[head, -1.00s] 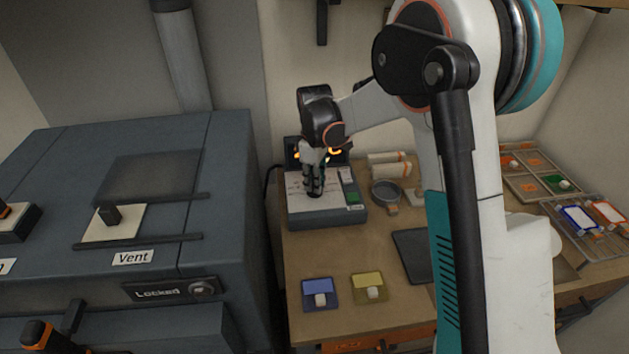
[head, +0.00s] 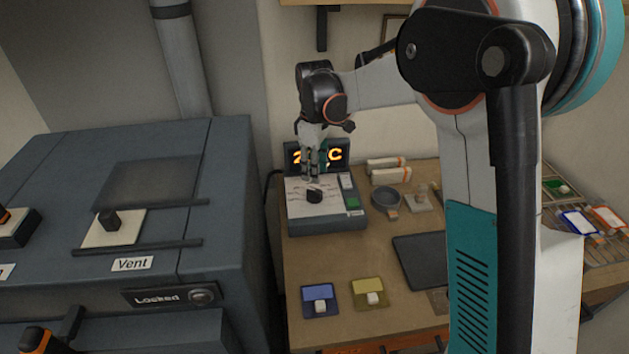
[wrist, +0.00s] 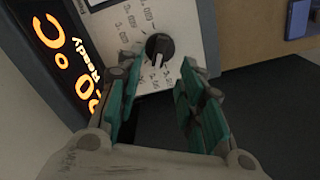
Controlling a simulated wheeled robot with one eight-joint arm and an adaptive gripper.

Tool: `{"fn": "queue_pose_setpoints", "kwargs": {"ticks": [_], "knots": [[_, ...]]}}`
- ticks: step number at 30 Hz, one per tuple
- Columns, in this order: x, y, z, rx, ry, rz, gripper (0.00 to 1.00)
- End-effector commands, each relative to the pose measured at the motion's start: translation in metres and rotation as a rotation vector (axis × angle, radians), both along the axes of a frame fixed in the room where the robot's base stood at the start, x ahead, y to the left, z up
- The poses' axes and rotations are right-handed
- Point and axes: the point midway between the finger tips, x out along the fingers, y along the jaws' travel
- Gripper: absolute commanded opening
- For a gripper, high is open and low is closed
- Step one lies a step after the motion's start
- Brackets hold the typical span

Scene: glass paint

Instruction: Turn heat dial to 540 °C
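The heat dial (head: 314,196) is a black round knob on the pale sloped face of a grey control box (head: 325,226). In the wrist view the dial (wrist: 159,46) has a light pointer line and printed temperature marks around it, too blurred to read surely. My gripper (head: 312,178) is above and behind the dial in the head view. In the wrist view my gripper (wrist: 154,88) has its teal-padded fingers apart, with nothing between them and the dial just beyond the tips. The orange display (head: 318,156) is partly hidden by my gripper; its wrist view (wrist: 70,55) shows "°C" and "Ready".
A green button (head: 352,202) sits on the box right of the dial. A dark furnace (head: 150,220) marked "Vent" and "Locked" stands at the left. A round dish (head: 386,199), a dark tablet (head: 420,262), and blue (head: 320,301) and yellow (head: 373,294) pads lie on the bench.

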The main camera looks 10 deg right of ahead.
Motion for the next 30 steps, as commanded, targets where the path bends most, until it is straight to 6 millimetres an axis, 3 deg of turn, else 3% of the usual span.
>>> {"fn": "queue_pose_setpoints", "kwargs": {"ticks": [3,9,23,26,30], "knots": [[0.0,0.0,0.023,0.0,0.0,0.0,0.35],[0.0,0.0,0.045,0.0,0.0,0.0,0.35],[-0.001,-0.001,0.052,0.0,-0.002,-0.004,0.35],[-0.008,-0.005,0.059,0.003,-0.015,-0.028,0.35],[-0.032,-0.016,0.078,0.013,-0.064,-0.111,0.35]]}}
